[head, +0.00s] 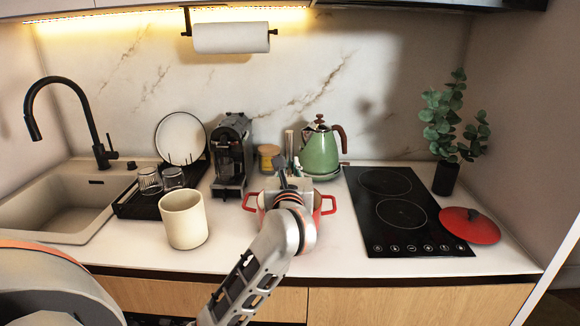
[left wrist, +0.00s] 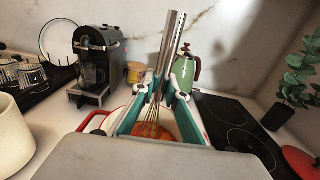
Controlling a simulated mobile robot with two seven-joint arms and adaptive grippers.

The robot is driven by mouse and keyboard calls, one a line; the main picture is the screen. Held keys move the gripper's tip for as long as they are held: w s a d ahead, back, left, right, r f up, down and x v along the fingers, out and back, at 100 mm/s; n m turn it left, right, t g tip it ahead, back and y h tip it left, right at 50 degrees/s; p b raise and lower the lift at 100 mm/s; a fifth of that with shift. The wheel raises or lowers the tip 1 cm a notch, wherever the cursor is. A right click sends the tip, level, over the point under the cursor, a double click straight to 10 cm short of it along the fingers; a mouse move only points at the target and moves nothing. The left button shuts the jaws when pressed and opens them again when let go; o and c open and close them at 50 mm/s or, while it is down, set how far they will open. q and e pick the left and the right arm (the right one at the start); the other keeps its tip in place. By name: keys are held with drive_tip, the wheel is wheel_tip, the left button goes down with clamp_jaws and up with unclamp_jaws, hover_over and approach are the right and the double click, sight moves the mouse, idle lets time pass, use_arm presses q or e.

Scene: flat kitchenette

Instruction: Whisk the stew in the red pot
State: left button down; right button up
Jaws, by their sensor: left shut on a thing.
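The red pot (head: 327,206) stands on the counter left of the cooktop, mostly hidden behind my left arm in the head view. In the left wrist view the red pot (left wrist: 96,122) shows its rim, with orange stew (left wrist: 183,131) inside. My left gripper (left wrist: 160,98) is over the pot, its teal fingers shut on the whisk (left wrist: 168,50). The whisk's silver handle points up and its wires go down into the pot at the stew. How deep they reach is hard to tell. My right gripper is not in view.
A green kettle (head: 320,152) stands behind the pot. A coffee machine (head: 231,155) and a cream canister (head: 184,219) are to the left. The black cooktop (head: 385,240) is at right, with a red lid (head: 470,226) by its right edge. A plant (head: 452,125) stands behind the lid.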

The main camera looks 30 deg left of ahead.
sight(289, 141)
use_arm(q)
wheel_tip(289, 141, up, 6)
drive_tip(key=p, duration=0.4)
drive_tip(key=shift+f+p, duration=0.1)
drive_tip(key=shift+p, duration=0.3)
drive_tip(key=shift+r, duration=2.95)
drive_tip(key=shift+s+f, duration=0.1)
